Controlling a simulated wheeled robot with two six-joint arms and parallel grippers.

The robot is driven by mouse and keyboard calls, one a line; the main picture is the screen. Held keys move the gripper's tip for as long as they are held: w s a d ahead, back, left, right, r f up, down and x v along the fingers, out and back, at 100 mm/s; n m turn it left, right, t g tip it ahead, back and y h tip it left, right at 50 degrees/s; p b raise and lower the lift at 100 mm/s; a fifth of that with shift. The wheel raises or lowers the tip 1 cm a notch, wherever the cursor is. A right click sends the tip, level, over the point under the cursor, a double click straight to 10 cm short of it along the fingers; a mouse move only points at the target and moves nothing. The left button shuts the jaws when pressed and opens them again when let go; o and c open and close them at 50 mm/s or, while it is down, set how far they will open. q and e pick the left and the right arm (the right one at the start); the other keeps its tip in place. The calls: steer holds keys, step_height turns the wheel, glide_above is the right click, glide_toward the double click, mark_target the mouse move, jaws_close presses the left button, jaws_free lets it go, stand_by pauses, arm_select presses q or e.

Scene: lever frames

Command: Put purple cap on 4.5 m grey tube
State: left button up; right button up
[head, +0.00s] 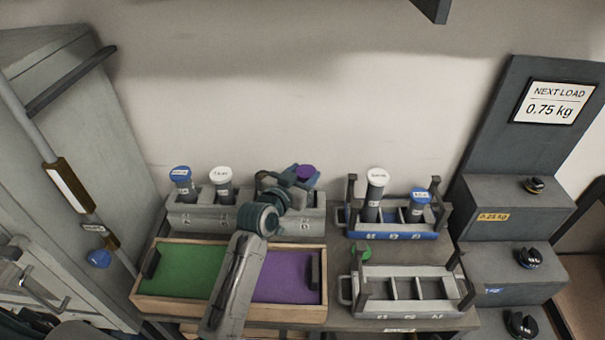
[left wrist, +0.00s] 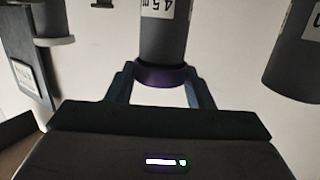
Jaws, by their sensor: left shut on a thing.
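The purple cap (head: 306,171) shows at the fingertips of my left gripper (head: 300,178), above the right part of the grey rack at the back. In the left wrist view the purple cap (left wrist: 161,75) sits between the two fingers of my left gripper (left wrist: 160,85), which is shut on it. The grey tube marked 4.5 m (left wrist: 165,35) meets the cap there, in line with it; the cap looks to be at the tube's end, touching it. How far it is seated I cannot tell. In the head view my arm largely hides this tube.
The grey rack (head: 190,222) also holds a blue-capped tube (head: 183,185) and a white-capped tube (head: 222,186). A blue rack (head: 395,235) with capped tubes stands right, behind an empty grey rack (head: 405,311). A green and purple tray (head: 185,310) lies in front.

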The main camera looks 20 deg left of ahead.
arm_select(q)
steer(key=shift+f, duration=0.35)
stand_by(0.5)
stand_by(0.3)
steer(key=o, duration=1.1)
steer(key=shift+s, duration=0.25)
steer(key=b+v, duration=0.3)
steer(key=v, duration=0.7)
steer(key=shift+s, duration=0.2)
